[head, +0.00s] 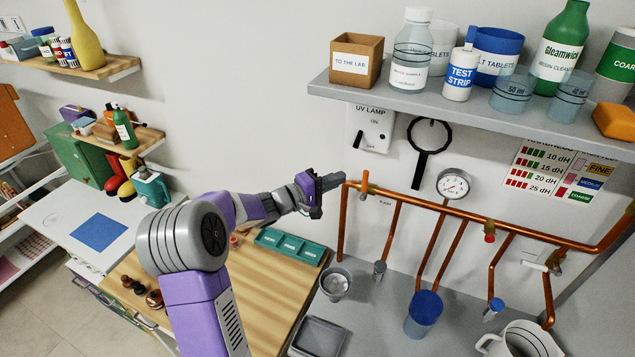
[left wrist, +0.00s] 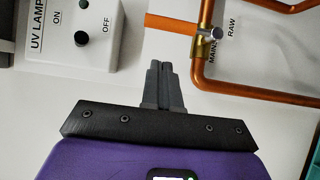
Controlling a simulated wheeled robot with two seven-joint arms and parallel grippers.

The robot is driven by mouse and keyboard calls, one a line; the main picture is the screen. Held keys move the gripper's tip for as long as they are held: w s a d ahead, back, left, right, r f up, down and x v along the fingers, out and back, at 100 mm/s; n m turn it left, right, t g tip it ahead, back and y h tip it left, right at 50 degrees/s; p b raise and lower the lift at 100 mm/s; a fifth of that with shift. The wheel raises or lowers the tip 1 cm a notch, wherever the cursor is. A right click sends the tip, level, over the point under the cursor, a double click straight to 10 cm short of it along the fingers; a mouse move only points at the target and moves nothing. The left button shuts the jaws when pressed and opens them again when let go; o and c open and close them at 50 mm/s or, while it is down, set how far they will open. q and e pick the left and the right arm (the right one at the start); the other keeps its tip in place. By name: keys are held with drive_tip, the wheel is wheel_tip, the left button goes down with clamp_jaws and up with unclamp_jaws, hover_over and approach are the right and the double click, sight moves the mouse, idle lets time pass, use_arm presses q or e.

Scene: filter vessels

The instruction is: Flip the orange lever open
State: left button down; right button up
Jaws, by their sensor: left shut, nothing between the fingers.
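The orange lever (head: 365,180) stands upright at the left end of the copper pipework, crossing the line of the horizontal pipe. In the left wrist view the orange lever (left wrist: 172,23) runs left from a brass valve (left wrist: 200,47) with a silver knob, beside the labels "MAINS" and "RAW". My left gripper (head: 342,177) is shut and empty, just left of the lever in the head view. In the left wrist view its closed fingertips (left wrist: 160,66) point toward the lever, with a visible gap in the picture. My right gripper is not in view.
The UV lamp box (head: 372,127) is on the wall above the lever. A grey shelf (head: 450,100) with bottles and tubs overhangs it. A pressure gauge (head: 453,184) and copper pipes (head: 430,205) are to the right. A metal cup (head: 335,284) and blue-topped vessel (head: 424,312) stand below.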

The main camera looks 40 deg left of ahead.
sight(365, 185)
use_arm(q)
drive_tip(key=d, duration=0.1)
drive_tip(key=w+d, duration=0.1)
drive_tip(key=d, duration=0.1)
drive_tip(key=shift+w+d+p, duration=0.25)
drive_tip(key=shift+p, duration=0.15)
drive_tip(key=shift+d+r+m+b, duration=0.1)
drive_tip(key=shift+d+m+b, duration=0.25)
drive_tip(key=shift+b, duration=0.3)
